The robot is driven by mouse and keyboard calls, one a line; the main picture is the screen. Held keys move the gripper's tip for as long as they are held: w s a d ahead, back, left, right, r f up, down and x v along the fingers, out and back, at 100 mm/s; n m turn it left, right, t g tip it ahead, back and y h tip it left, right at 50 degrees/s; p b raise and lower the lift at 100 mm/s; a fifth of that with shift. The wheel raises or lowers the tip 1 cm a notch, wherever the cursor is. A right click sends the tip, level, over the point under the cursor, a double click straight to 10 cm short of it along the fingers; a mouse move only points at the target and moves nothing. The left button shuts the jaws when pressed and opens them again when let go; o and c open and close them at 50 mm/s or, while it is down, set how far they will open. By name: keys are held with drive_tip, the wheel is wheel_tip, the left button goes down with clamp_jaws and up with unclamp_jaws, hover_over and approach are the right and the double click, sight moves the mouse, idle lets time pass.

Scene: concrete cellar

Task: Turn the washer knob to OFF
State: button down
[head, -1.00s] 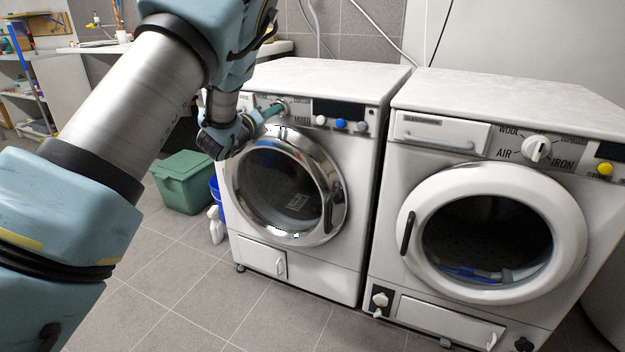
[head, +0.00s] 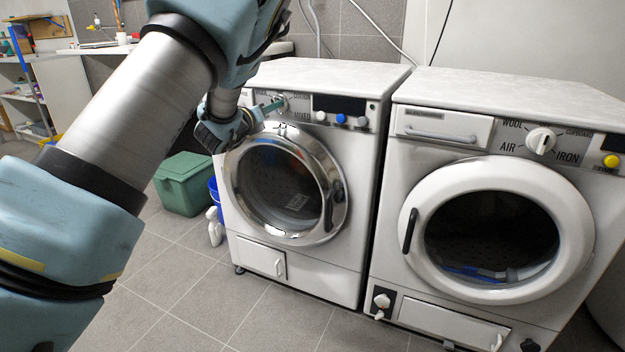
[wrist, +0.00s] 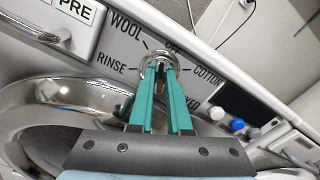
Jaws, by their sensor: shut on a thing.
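The washer (head: 300,265) is the left white machine with a round chrome door. Its knob (head: 283,103) sits high on the front panel, left of the dark display, partly covered by my gripper (head: 277,105). In the wrist view, the round chrome knob (wrist: 158,61) shows at the tips of my gripper (wrist: 160,75), whose two teal fingers are shut on it from both sides. Labels WOOL, RINSE and COTTON show around the knob; another at the top looks like OFF but is partly hidden, and MIXED is partly covered. I cannot tell where the knob points.
Blue and white buttons (head: 341,120) sit right of the knob. A drawer marked PRE (wrist: 76,10) is at its left in the wrist view. A second white machine (head: 380,230) stands close at the right. A green bin (head: 184,184) and a spray bottle (head: 214,227) stand left of the washer.

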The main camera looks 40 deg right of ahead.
drive_tip(key=shift+s+d+m+b, duration=0.1)
drive_tip(key=shift+d+m+b, duration=0.05)
drive_tip(key=shift+m+b, duration=0.4)
drive_tip(key=shift+s+d+m+b, duration=0.15)
drive_tip(key=shift+m+b, duration=0.2)
drive_tip(key=shift+m, duration=0.3)
drive_tip(key=shift+f+m+b, duration=0.1)
drive_tip(key=shift+m+b, duration=0.4)
drive_tip(key=shift+b, duration=0.2)
drive_tip(key=shift+m+b, duration=0.85)
drive_tip(key=shift+m, duration=0.05)
drive_tip(key=c, duration=1.1)
unclamp_jaws()
drive_tip(key=shift+o, duration=1.3)
drive_tip(key=shift+a, duration=0.1)
drive_tip(key=shift+o, duration=0.6)
drive_tip(key=shift+s+a, duration=0.15)
drive_tip(key=shift+a, duration=0.1)
drive_tip(key=b+v, duration=0.1)
drive_tip(key=v, duration=0.5)
drive_tip(key=shift+a, duration=0.3)
